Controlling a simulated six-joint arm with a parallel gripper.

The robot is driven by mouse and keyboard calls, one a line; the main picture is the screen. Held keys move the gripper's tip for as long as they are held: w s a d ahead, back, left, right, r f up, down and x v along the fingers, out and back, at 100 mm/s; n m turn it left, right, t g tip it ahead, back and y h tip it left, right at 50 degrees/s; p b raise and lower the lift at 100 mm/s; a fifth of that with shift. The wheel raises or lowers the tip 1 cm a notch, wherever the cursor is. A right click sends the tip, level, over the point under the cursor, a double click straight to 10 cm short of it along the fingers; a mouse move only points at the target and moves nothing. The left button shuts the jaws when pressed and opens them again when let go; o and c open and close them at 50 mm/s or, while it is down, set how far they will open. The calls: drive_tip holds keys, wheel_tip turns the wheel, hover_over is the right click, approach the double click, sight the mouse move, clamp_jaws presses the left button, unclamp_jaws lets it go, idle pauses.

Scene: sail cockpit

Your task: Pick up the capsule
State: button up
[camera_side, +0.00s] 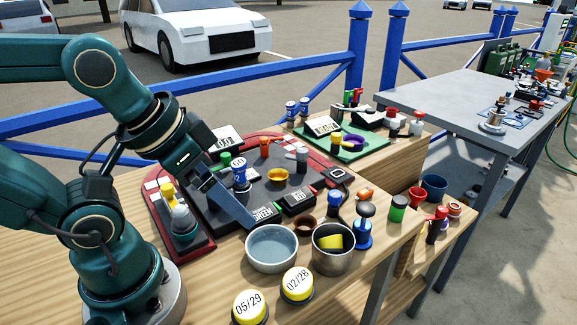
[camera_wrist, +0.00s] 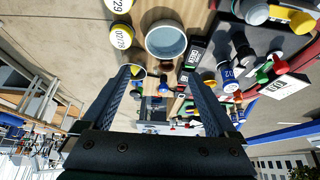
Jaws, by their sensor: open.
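No object is clearly recognisable as the capsule. A yellow piece (camera_side: 333,241) lies inside a grey metal cup (camera_side: 334,262) near the table's front edge; I cannot tell whether it is the capsule. In the wrist view the yellow piece (camera_wrist: 137,70) shows beside the left fingertip, partly hidden. My gripper (camera_side: 240,212) is over the dark mat, left of the cup and just behind the pale blue bowl (camera_side: 272,263). In the wrist view my gripper (camera_wrist: 161,76) has its two fingers wide apart, with nothing held between them.
Two yellow-topped dated containers (camera_side: 297,284) (camera_side: 250,306) stand in front of the bowl. A blue and black piece (camera_side: 362,234) stands right of the cup. Bare wood shows at front left.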

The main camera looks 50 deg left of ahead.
drive_tip(key=n+g+h, duration=0.5)
drive_tip(key=n+g, duration=0.2)
drive_tip(key=g, duration=0.1)
approach(247, 293)
drive_tip(key=d, duration=0.1)
wheel_tip(247, 293, down, 6)
drive_tip(key=n+g+h, duration=0.1)
drive_tip(key=n+h, duration=0.1)
drive_tip(key=n+g+h, duration=0.1)
drive_tip(key=n+h, duration=0.2)
drive_tip(key=shift+a+r+n+h, duration=0.15)
drive_tip(key=shift+n+h, duration=0.15)
drive_tip(key=shift+s+a+f+n+h, duration=0.1)
drive_tip(key=shift+s+f+n+h, duration=0.1)
drive_tip(key=shift+f+n+h, duration=0.15)
drive_tip(key=shift+x, duration=2.55)
drive_tip(key=shift+s, duration=0.1)
drive_tip(key=shift+c, duration=0.3)
drive_tip(key=c, duration=1.3)
